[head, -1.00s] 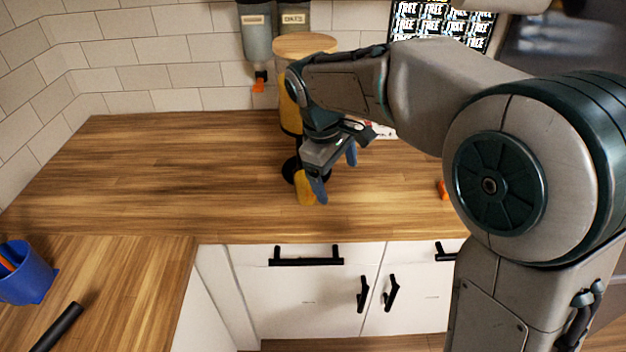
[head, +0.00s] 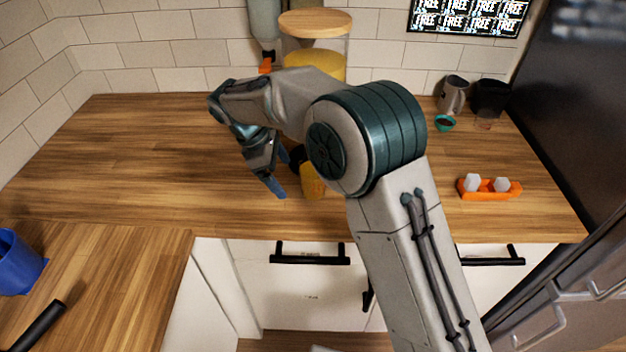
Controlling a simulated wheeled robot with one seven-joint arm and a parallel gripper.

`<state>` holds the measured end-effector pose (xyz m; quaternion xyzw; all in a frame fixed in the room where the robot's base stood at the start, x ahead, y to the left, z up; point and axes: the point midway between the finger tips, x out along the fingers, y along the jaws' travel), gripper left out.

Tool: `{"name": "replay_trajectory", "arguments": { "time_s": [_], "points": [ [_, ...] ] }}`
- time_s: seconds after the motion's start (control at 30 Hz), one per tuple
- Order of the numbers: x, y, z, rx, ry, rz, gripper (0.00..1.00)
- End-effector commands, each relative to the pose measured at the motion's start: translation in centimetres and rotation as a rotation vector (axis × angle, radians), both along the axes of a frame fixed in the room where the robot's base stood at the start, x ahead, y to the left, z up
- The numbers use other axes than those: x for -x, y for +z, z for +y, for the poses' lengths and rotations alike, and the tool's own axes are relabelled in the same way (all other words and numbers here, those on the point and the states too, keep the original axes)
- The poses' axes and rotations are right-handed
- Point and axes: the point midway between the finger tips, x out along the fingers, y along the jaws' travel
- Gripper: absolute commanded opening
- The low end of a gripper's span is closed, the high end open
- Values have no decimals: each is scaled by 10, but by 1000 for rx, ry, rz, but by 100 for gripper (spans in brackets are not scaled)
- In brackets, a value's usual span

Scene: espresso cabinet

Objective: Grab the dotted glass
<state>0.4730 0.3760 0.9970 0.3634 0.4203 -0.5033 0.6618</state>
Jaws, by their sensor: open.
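My gripper (head: 279,174) is open over the middle of the wooden counter, its blue fingers pointing down. A small yellow-orange vessel (head: 313,183) stands just right of the fingers, partly hidden by my arm; nothing is seen between the fingers. A dark object shows behind it, mostly hidden. At the back right, a small clear glass (head: 485,122) stands in front of a black cup (head: 490,96). No dots can be made out on either vessel, so I cannot tell which is the dotted glass.
A grey mug (head: 453,94) and a teal cup (head: 444,123) stand at the back right. An orange holder (head: 489,192) with white pieces lies right of my arm. A wood-lidded jar (head: 315,25) stands behind my arm.

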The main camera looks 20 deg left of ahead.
Motion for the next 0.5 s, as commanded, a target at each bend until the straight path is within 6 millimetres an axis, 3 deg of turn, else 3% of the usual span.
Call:
{"name": "replay_trajectory", "arguments": {
  "time_s": [0.1, 0.37, 0.5],
  "points": [
    [-6, 1, -17, 0, -1, 1, 90],
    [-12, 1, -35, 0, 1, 0, 90],
    [-21, 1, -56, 0, 1, -1, 90]
  ]
}}
